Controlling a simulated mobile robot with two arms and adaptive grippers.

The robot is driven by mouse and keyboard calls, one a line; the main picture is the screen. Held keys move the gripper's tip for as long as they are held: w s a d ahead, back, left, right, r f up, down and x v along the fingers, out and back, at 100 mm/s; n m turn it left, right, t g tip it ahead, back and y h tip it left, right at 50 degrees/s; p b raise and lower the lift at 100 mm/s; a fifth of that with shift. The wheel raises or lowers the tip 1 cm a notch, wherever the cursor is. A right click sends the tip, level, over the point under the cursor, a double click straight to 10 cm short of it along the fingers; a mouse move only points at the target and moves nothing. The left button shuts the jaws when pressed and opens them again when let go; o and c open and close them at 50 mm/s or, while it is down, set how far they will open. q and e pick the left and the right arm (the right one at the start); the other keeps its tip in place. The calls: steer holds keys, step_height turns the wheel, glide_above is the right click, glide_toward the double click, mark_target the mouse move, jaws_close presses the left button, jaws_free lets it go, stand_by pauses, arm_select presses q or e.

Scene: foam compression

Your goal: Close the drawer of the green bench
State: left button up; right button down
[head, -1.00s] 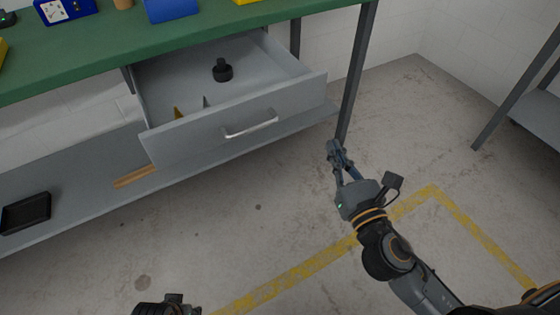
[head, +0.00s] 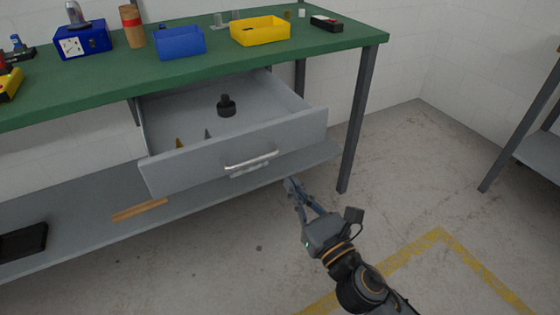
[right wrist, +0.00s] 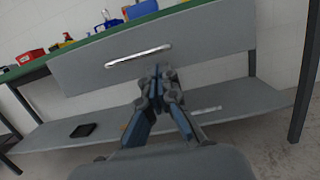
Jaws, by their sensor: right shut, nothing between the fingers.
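The green bench (head: 345,45) has a grey drawer (head: 215,165) pulled out below its top. The drawer's silver handle (head: 250,159) is on its front panel. The handle also shows in the right wrist view (right wrist: 139,56), just above my fingertips. Inside the drawer are a black knob-like part (head: 226,107) and small pointed pieces. My right gripper (head: 291,186) is shut and empty, below and a little right of the handle, apart from it in the head view. In the right wrist view the gripper (right wrist: 160,75) points toward the drawer front. My left gripper is not in view.
The bench top holds a yellow bin (head: 260,31), blue bins (head: 180,42) and several small items. A lower shelf (head: 90,225) carries a wooden strip (head: 140,210) and black tray (head: 22,241). A bench leg (head: 357,130) stands right of the drawer. Open floor lies in front.

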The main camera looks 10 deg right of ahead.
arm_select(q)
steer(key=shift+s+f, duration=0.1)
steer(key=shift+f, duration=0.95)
arm_select(e)
steer(key=x, duration=0.6)
steer(key=shift+w, duration=0.25)
